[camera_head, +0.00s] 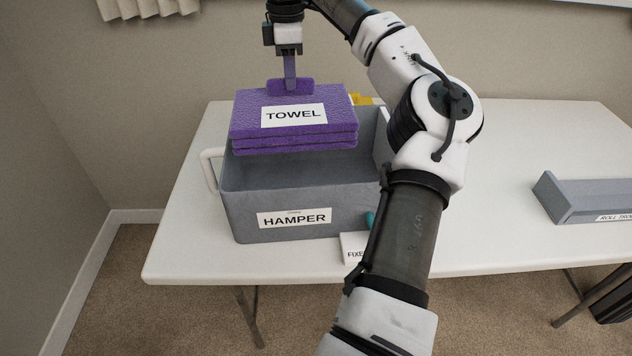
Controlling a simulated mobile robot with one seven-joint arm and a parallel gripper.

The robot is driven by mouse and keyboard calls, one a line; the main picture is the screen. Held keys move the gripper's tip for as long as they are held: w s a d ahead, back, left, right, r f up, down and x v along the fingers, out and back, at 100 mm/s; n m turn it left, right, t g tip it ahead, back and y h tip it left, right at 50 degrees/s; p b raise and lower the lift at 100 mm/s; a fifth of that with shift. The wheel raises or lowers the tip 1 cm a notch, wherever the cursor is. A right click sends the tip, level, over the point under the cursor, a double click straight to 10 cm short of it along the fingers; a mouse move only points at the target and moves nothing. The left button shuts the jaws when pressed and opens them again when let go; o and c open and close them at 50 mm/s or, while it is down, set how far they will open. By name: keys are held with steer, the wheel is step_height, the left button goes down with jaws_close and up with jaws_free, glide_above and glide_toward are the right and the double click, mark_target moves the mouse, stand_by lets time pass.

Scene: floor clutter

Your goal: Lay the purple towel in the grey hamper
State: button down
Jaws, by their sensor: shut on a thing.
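The purple towel (293,128) is a folded stack with a white TOWEL label and a purple tab on top. My gripper (290,82) is shut on that tab and holds the towel over the back part of the grey hamper's opening. The towel looks level, and its lower front edge shows against the hamper's inside. The grey hamper (275,195) is an open box with a white handle at its left and a HAMPER label on its front. It stands on the white table. The towel hides much of the hamper's back rim, and my arm covers its right side.
The white table (510,150) is clear between my arm and a grey tray (590,195) at the right. A small white label card (354,247) and a teal thing (370,219) sit by the hamper's front right. Something yellow (362,100) shows behind the towel.

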mark_target(290, 94)
step_height(290, 94, down, 20)
steer(key=p, duration=0.2)
steer(key=shift+r+p, duration=0.2)
steer(key=shift+p, duration=0.2)
steer(key=shift+f, duration=0.1)
steer(key=c, duration=1.3)
jaws_free()
steer(key=shift+o, duration=0.2)
step_height(290, 94, up, 12)
steer(key=shift+r+b, duration=0.1)
steer(key=shift+b, duration=0.85)
steer(key=shift+a, duration=0.1)
